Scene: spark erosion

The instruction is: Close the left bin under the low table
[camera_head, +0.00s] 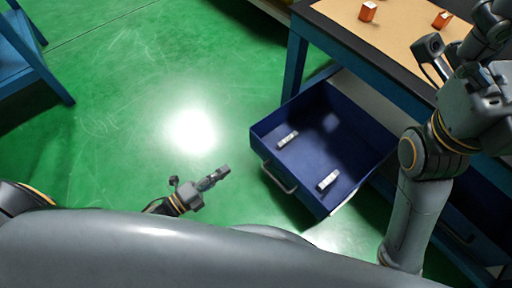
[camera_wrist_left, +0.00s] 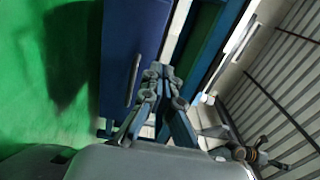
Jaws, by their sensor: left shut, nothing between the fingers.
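The left bin is a dark blue drawer, pulled out from under the low table (camera_head: 398,62); its front panel (camera_head: 290,188) and pale handle (camera_head: 278,178) face my body. Two small white pieces lie inside it. My left gripper (camera_head: 226,170) is shut and empty, over the green floor to the left of the handle, apart from it. In the left wrist view, the shut fingers (camera_wrist_left: 164,72) show beside a blue panel (camera_wrist_left: 127,35) with a handle. My right arm stands over the right side; its fingers cannot be made out.
Two orange boxes (camera_head: 368,11) (camera_head: 442,20) stand on the tan tabletop. Another bin with a handle (camera_head: 458,231) sits at the lower right, partly behind my right arm. A blue piece of furniture (camera_head: 22,55) stands at upper left. The green floor between is clear.

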